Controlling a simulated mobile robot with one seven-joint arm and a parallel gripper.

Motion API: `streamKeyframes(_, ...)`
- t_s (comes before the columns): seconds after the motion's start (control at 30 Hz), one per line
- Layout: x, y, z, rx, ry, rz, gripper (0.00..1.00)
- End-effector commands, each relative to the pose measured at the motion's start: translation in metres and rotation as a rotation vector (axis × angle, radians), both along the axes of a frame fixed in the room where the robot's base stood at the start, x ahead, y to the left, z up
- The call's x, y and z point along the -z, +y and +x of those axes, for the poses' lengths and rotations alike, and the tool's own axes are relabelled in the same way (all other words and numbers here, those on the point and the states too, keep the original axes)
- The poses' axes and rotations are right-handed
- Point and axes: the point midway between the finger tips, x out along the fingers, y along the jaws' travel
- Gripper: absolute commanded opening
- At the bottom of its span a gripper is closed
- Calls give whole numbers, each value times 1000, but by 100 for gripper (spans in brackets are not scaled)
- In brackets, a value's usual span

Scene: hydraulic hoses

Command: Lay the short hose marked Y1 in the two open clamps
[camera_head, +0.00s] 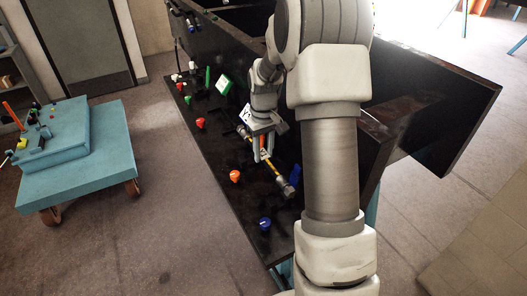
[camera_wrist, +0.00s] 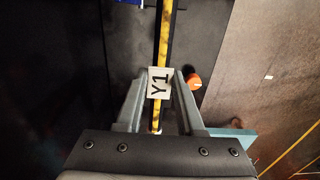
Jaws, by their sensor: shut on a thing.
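The short hose (camera_wrist: 163,40) is yellow and carries a white tag marked Y1 (camera_wrist: 160,83). My gripper (camera_wrist: 160,80) has one finger on each side of the hose at the tag and is shut on it. In the head view the hose (camera_head: 275,172) slants down to the right from my gripper (camera_head: 263,155), close over the dark panel, with a grey end piece (camera_head: 286,188) at its lower right. Whether the hose touches the panel cannot be told. The two clamps cannot be clearly made out; my gripper and arm cover part of that area.
An orange knob (camera_head: 235,176), a red knob (camera_head: 200,123) and a dark blue knob (camera_head: 264,223) stand on the panel. A blue piece (camera_head: 294,174) is beside the hose's lower end. A teal cart (camera_head: 85,175) stands at the left, with free floor between.

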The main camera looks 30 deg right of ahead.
Motion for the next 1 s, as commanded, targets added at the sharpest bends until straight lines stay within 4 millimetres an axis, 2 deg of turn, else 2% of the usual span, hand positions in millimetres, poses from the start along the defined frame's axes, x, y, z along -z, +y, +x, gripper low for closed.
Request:
streamKeyframes(0.6,53,0,0,-1,0,0,0)
streamKeyframes(1.0,56,0,0,0,0,0,0)
